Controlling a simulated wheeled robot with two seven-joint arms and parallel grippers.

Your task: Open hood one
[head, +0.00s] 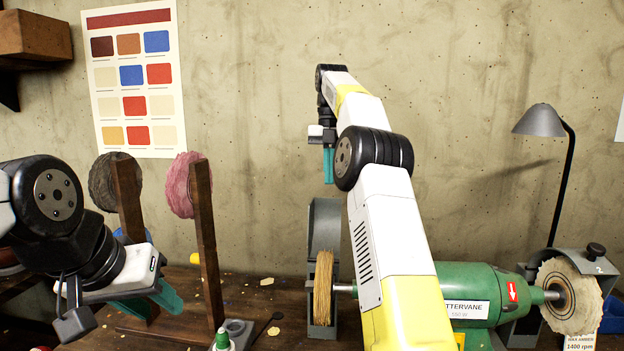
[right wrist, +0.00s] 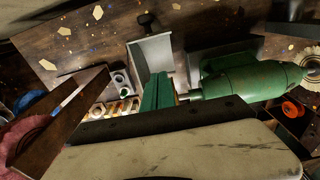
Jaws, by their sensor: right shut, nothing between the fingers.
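Hood one (head: 323,228) is a grey metal trough on the left end of the green polishing machine (head: 480,290). It stands well above the straw-coloured brush wheel (head: 323,288), hollow side towards me, and looks swung up. In the right wrist view a pale trough-shaped hood (right wrist: 150,55) with a black knob (right wrist: 148,21) shows just beyond the fingers. My right gripper (head: 328,165) is shut and empty above hood one; its green fingers show in the wrist view (right wrist: 157,92). I cannot tell whether they touch it. My left gripper (head: 150,303) is open and empty at lower left.
Hood two (head: 578,262), with a black knob, covers the top of the pale right wheel (head: 570,295). Wooden posts (head: 206,250) with a pink wheel (head: 184,185) and a dark wheel (head: 105,180) stand left. A lamp (head: 540,120) stands right. My right arm hides part of the machine.

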